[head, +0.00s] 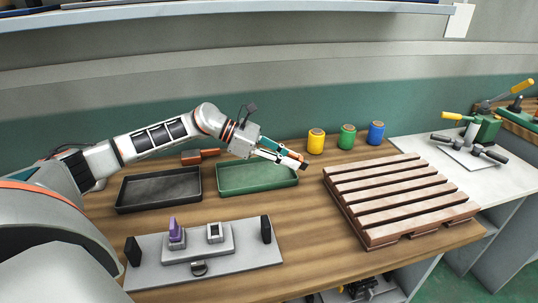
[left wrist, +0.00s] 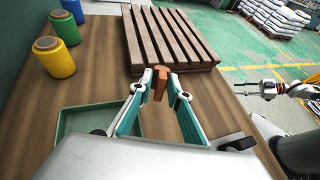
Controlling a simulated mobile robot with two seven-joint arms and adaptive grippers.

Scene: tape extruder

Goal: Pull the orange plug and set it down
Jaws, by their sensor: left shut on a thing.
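My left gripper (head: 296,162) is shut on the orange plug (left wrist: 160,83) and holds it between its fingertips. In the head view the gripper is over the right end of the green tray (head: 257,187); the exact height is hard to tell. The grey fixture (head: 265,257) stands at the front of the bench. It has a purple plug (head: 174,231) upright in its left socket, and a pale right socket (head: 214,232) with a dark open top. My right gripper (left wrist: 250,89) shows small at the right of the left wrist view, away from these things; its jaws are unclear.
A black tray (head: 158,208) lies left of the green tray, with an orange-handled object (head: 200,157) behind it. Yellow (head: 316,141), green (head: 347,137) and blue (head: 376,133) spools stand at the back. A brown slatted pallet (head: 369,238) fills the right side.

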